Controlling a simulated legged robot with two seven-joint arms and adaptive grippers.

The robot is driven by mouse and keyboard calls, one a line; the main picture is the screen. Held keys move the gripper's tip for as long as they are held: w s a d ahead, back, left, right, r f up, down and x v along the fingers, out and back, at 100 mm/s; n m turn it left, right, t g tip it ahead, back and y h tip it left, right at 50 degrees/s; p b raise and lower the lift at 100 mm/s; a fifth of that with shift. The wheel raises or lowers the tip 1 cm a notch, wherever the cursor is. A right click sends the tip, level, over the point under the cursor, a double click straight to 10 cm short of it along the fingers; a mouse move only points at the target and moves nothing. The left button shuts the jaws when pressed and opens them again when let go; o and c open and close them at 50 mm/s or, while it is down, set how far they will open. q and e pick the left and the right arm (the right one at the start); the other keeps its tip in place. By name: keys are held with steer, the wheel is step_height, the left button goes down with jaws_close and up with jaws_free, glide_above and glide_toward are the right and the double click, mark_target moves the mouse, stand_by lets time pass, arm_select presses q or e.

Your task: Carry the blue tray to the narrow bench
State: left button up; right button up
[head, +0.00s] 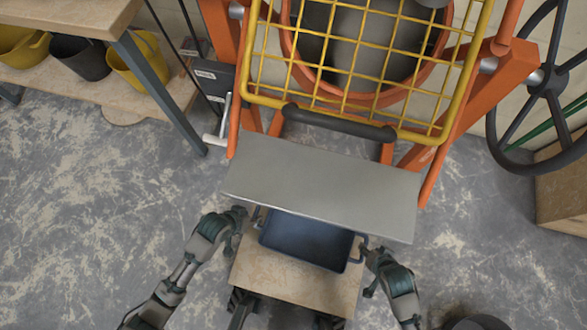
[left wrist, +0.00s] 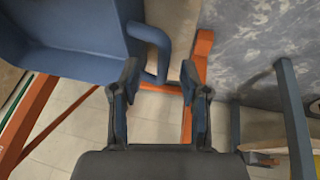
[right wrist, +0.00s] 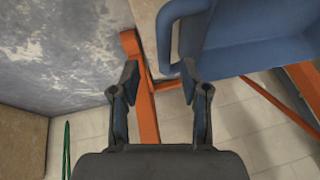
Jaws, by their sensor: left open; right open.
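The blue tray (head: 300,245) sits on a small wooden-topped stand (head: 255,272), its far part hidden under a grey sheet. It has a loop handle at each end. My left gripper (head: 240,214) is open by its left end; the handle (left wrist: 158,50) shows between the open fingers (left wrist: 160,82) in the left wrist view. My right gripper (head: 369,272) is open by its right end; the other handle (right wrist: 164,40) shows just ahead of the fingers (right wrist: 158,76) in the right wrist view. Neither gripper visibly holds a handle. I cannot tell which surface is the narrow bench.
The grey sheet (head: 320,185) overhangs the tray, before an orange-framed mixer (head: 470,100) with a yellow grille (head: 360,60). A wooden-topped bench (head: 60,15) with tubs on its lower shelf stands at upper left. A black wheel (head: 548,80) is at right. The left floor is clear.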

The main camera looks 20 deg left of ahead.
mark_target(254, 215)
arm_select(q)
steer(key=x, duration=0.2)
steer(key=a+x, duration=0.1)
steer(key=x, duration=0.1)
steer(key=shift+d+f, duration=0.15)
steer(key=shift+f, duration=0.1)
arm_select(e)
steer(key=x, duration=0.4)
steer(key=shift+a, duration=0.4)
arm_select(q)
steer(key=shift+w+d+f, duration=0.1)
steer(key=shift+f, duration=0.05)
arm_select(e)
steer(key=shift+w+f, duration=0.15)
steer(key=shift+f, duration=0.05)
arm_select(q)
steer(key=shift+d, duration=0.1)
arm_select(e)
steer(key=shift+d, duration=0.1)
steer(key=shift+d, duration=0.1)
arm_select(q)
steer(key=shift+d, duration=0.1)
steer(key=shift+c, duration=1.2)
arm_select(e)
steer(key=shift+c, duration=1.1)
arm_select(q)
steer(key=shift+a, duration=0.2)
jaws_close()
arm_select(e)
jaws_close()
